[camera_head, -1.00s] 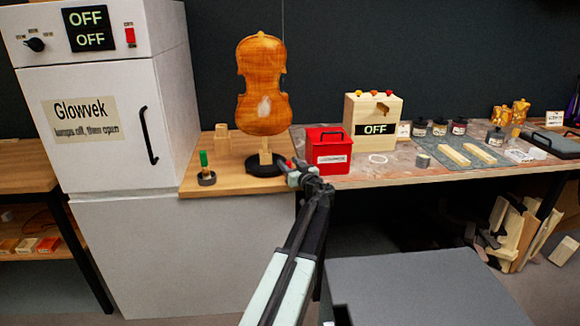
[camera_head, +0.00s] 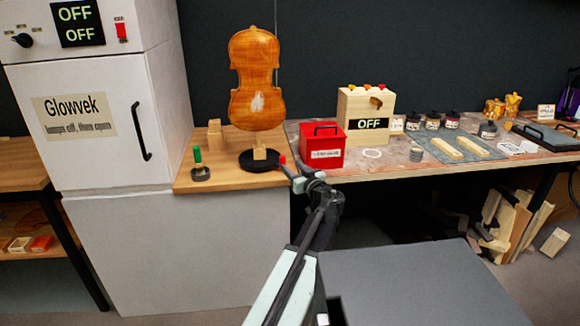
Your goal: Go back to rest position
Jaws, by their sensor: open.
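My gripper (camera_head: 289,167) is at the end of my arm, which reaches from the bottom of the picture up to the front edge of the wooden bench. It is small in view and appears open and empty. It is close to the black round base (camera_head: 262,160) of the violin stand, to the right of it in the picture. The violin body (camera_head: 254,80) stands upright on that stand, with a pale patch low on its face. I cannot tell whether the gripper touches the base.
A red box (camera_head: 322,150) with a black handle stands close right of my gripper. A green-topped tool in a round holder (camera_head: 200,172) is to the left. The white Glowvek cabinet (camera_head: 95,130) is at left, reading OFF. A wooden OFF box (camera_head: 365,112), jars and wood strips (camera_head: 447,149) are at right.

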